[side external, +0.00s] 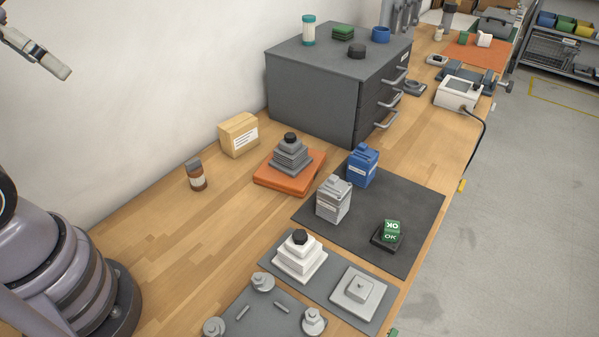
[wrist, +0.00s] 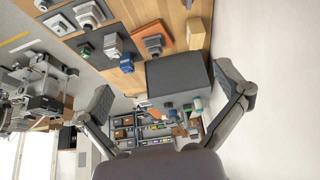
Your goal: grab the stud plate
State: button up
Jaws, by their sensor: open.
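The stud plate (side external: 358,287) looks to be the light grey square plate with a small raised stud in its middle. It lies flat on the right part of a grey mat (side external: 323,293), beside a white stepped block with a black knob (side external: 300,255). In the wrist view the plate (wrist: 58,24) is small, near the top left. My gripper (wrist: 166,95) is open and empty, its two fingers spread wide. In the side view part of it (side external: 45,55) shows at the upper left, high above the bench and well away from the plate.
A dark mat (side external: 412,205) behind holds a silver canister (side external: 334,199), a blue canister (side external: 362,166) and a green OK block (side external: 392,230). A grey fixture with round posts (side external: 265,312) lies in front. A dark drawer cabinet (side external: 315,85) stands further back. Bench left of the mats is largely clear.

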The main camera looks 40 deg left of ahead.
jog(key=w+d+f+g+h, duration=0.1)
jog(key=w+d, duration=0.5)
jog(key=w, duration=0.2)
jog(key=w+d+f+g, duration=0.1)
jog(key=w+d+g, duration=0.1)
jog(key=w+d, duration=0.5)
jog(key=g+y, duration=0.1)
jog(key=g, duration=0.2)
send_over(361, 286)
notch_tip(361, 286, down, 25)
notch_tip(361, 286, down, 8)
jog(key=shift+s+r, duration=0.1)
jog(key=shift+r, duration=0.1)
jog(key=shift+f, duration=3.1)
jog(key=c, duration=1.5)
